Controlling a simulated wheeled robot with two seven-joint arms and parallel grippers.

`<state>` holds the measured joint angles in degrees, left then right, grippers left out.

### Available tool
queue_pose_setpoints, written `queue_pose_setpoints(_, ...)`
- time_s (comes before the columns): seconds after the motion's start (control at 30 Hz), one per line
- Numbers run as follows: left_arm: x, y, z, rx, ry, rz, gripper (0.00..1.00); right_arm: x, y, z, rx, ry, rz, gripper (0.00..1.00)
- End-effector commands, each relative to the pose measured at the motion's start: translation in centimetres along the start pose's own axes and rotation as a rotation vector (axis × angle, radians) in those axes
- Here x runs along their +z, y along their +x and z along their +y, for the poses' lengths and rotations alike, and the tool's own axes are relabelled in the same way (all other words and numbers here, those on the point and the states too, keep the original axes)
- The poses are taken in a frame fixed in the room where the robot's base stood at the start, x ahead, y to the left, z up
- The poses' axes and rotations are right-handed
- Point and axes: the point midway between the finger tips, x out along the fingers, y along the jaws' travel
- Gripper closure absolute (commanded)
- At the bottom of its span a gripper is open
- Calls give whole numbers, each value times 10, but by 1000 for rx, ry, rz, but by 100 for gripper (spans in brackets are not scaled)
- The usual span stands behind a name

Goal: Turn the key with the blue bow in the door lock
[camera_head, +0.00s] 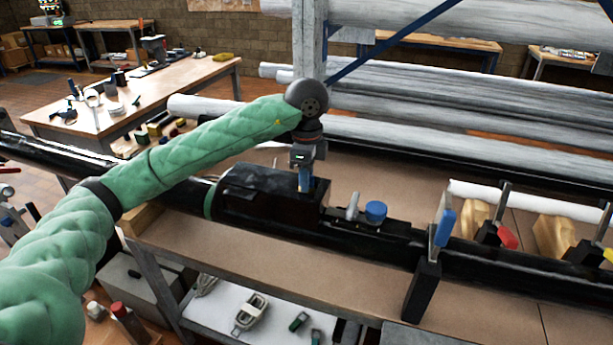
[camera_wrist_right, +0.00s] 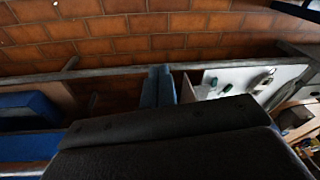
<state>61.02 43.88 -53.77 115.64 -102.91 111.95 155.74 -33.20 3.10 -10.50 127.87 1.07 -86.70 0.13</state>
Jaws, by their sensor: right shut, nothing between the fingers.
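My left gripper (camera_head: 303,186) points down at the black box-like housing (camera_head: 270,190) on the long black mast, in the head view. Its fingertips are at the right part of the housing's top, and I cannot tell whether they touch it or hold anything. A blue round piece (camera_head: 376,212) sits on the mast to the right of the housing, apart from the gripper; I cannot tell whether it is the key's bow. No key or door lock can be made out clearly. My right gripper (camera_wrist_right: 159,72) shows in the right wrist view with its blue fingers together, empty.
A short grey cylinder (camera_head: 352,206) stands beside the blue piece. Clamps with blue (camera_head: 445,228) and red (camera_head: 508,238) handles stand along the mast at the right. The brown workbench top (camera_head: 240,245) is clear in front. Large pale tubes (camera_head: 450,100) lie behind.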

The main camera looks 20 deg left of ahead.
Motion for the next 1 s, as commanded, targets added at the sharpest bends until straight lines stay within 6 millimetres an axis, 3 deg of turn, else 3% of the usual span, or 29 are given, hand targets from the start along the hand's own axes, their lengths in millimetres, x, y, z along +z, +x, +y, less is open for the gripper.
queue_pose_setpoints(0.43,0,-6,0,-2,0,1,67,-2,-4,2,5,-3,4,100)
queue_pose_setpoints(1.0,0,-51,0,-2,0,1,67,-3,-22,0,3,-3,1,100)
